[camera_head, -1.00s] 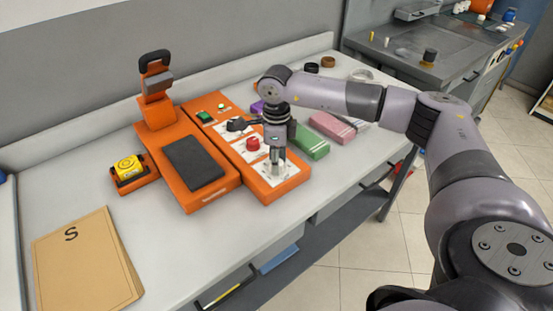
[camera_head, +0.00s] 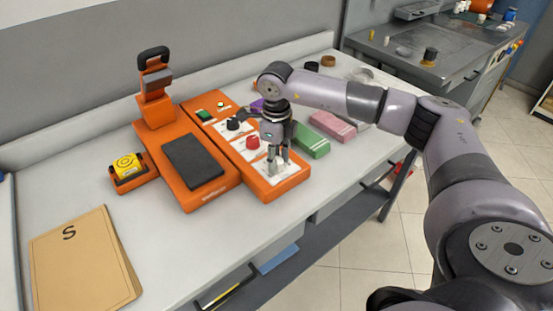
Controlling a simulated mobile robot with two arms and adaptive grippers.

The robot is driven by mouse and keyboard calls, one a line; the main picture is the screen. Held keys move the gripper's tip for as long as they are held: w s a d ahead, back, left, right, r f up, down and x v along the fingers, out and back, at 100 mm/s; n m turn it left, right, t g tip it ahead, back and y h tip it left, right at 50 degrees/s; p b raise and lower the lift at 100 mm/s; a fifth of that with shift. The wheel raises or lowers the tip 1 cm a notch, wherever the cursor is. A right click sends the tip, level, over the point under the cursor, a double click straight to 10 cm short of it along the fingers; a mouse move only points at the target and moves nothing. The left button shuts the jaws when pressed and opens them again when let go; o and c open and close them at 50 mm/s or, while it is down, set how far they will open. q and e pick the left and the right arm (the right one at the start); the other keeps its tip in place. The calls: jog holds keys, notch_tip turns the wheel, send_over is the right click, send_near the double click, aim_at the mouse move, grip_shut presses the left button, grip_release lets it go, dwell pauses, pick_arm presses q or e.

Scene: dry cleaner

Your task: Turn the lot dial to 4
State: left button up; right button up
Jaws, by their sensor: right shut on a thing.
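The orange control panel (camera_head: 290,186) lies on the counter. It carries a black knob (camera_head: 233,124), a red knob (camera_head: 253,142) and, nearest the front, a white dial plate (camera_head: 265,174). My right gripper (camera_head: 278,168) points down over this front plate. It is shut on the lot dial, which is mostly hidden between the fingers. The marks on the plate are too small to read, so the dial's setting cannot be told. My left gripper is not in view.
An orange press (camera_head: 215,193) with a dark pad (camera_head: 193,162) stands left of the panel. A yellow roll (camera_head: 128,167) sits in an orange holder. Green (camera_head: 311,142) and pink (camera_head: 333,127) blocks lie to the right.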

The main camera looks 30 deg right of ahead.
jog(key=m+b, duration=0.1)
jog(key=m, duration=0.4)
jog(key=shift+m, duration=0.4)
jog(key=m, duration=1.1)
jog(key=shift+m, duration=0.3)
jog(key=m, duration=0.6)
jog(key=shift+p, duration=0.3)
jog(key=o, duration=1.2)
jog(key=shift+c, duration=0.2)
jog(key=shift+r, duration=0.1)
notch_tip(320, 180, up, 12)
